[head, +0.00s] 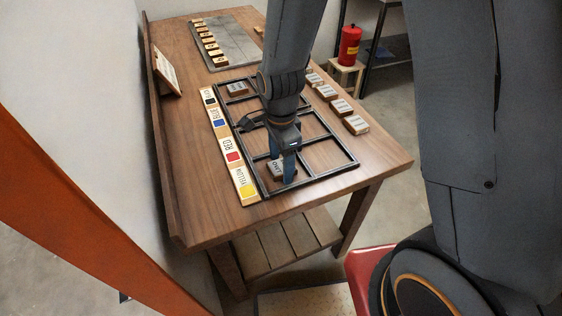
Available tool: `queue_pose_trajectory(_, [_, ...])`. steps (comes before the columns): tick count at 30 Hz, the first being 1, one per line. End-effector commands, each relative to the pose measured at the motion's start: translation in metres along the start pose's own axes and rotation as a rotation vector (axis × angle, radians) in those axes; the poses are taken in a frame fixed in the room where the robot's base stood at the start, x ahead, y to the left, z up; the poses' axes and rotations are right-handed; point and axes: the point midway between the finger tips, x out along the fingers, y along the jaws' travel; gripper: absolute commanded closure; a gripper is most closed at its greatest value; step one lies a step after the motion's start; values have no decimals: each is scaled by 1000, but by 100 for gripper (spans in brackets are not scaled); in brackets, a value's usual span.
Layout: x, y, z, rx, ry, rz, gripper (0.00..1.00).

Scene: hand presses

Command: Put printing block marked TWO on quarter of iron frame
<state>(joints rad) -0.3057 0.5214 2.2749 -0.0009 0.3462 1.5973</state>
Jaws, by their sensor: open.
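The iron frame (312,178) lies flat on the wooden table, with dark bars dividing it into compartments. My gripper (284,167) is open, pointing down over the frame's near end. A small wooden block with a pale marked face (277,169) is at its fingertips, in the near compartment beside the yellow label. Its marking is too small to read surely, and a finger partly hides it. Another block (237,89) lies in the far left compartment beside the black label. Which block is marked TWO I cannot tell.
A label strip (228,142) with black, blue, red and yellow patches runs along the frame's left side. Several blocks (341,107) line the table's right edge. A grey plate (232,47) with several blocks lies at the far end. A sign (166,72) leans left; a red can (349,45) stands beyond.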

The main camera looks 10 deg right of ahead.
Motion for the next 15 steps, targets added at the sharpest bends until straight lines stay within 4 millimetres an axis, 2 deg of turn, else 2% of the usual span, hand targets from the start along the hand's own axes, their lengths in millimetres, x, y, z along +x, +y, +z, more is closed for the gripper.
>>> queue_pose_trajectory(5, [-14,-1,0,0,0,-4,38])
queue_pose_trajectory(15, [-70,-2,0,0,0,-5,38])
